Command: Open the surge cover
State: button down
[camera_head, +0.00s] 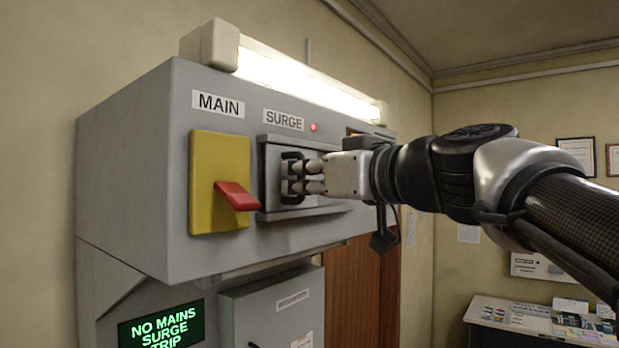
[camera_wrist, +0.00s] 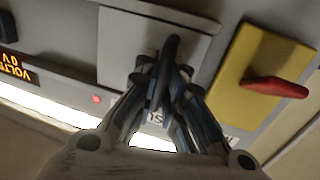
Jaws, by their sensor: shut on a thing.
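The surge cover (camera_head: 274,155) is a grey panel under the SURGE label (camera_head: 283,120) on the console front. It looks closed and flat against its frame. Its dark handle (camera_head: 292,178) stands out from the panel. My gripper (camera_head: 298,178) is at the cover from the right, its fingers shut on the handle. In the wrist view the cover (camera_wrist: 120,40) lies behind the fingers, and the dark handle (camera_wrist: 171,48) is between the fingertips. The fingers hide part of the handle and the SURGE label there.
A yellow MAIN switch plate (camera_head: 205,160) with a red lever (camera_head: 237,196) is just left of the cover. A lit lamp (camera_head: 300,80) runs along the console top. A grey box (camera_head: 262,310) and a green-lettered screen (camera_head: 162,328) reading NO MAINS SURGE TRIP are below.

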dwell(0.4)
jog(key=w+d+b, duration=0.1)
jog(key=w+d, duration=0.5)
jog(key=w, duration=0.2)
jog(key=shift+w+d, duration=0.1)
jog(key=shift+d, duration=0.05)
jog(key=c, duration=1.9)
grip_release()
jog(key=shift+c, duration=0.2)
jog(key=v, duration=1.2)
